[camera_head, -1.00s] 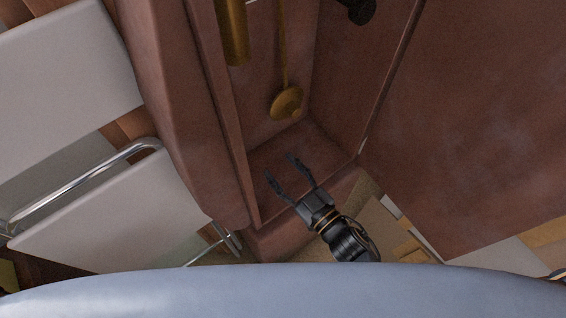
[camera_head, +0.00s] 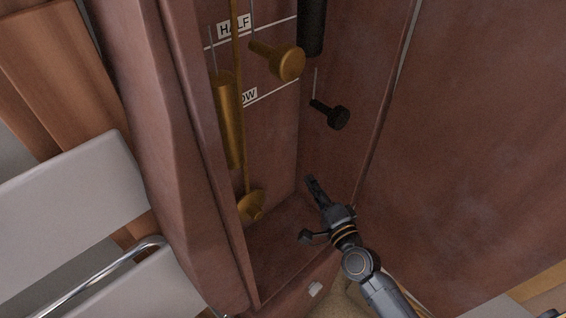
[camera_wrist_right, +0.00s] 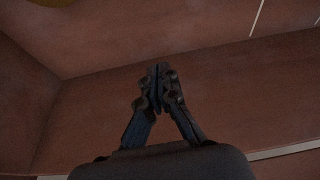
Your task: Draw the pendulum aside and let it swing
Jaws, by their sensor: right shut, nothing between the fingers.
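The pendulum has a thin gold rod and a round gold bob (camera_head: 250,206) low inside the tall red-brown clock case (camera_head: 170,150). The bob hangs close to the case's left front edge, and the rod passes in front of a gold cylinder weight (camera_head: 228,120). My right gripper (camera_head: 312,182) is inside the lower case, right of the bob and apart from it. Its fingers are shut and empty, as the right wrist view (camera_wrist_right: 158,75) also shows. A gold edge, probably the bob, shows at that view's top left corner. My left gripper is not in view.
A gold knob (camera_head: 290,63) and a black knob (camera_head: 338,117) stick out above my gripper. A dark cylinder (camera_head: 312,25) hangs at the top. The case's right side panel (camera_head: 470,150) is close to my arm. A pale chair (camera_head: 75,205) stands at the left.

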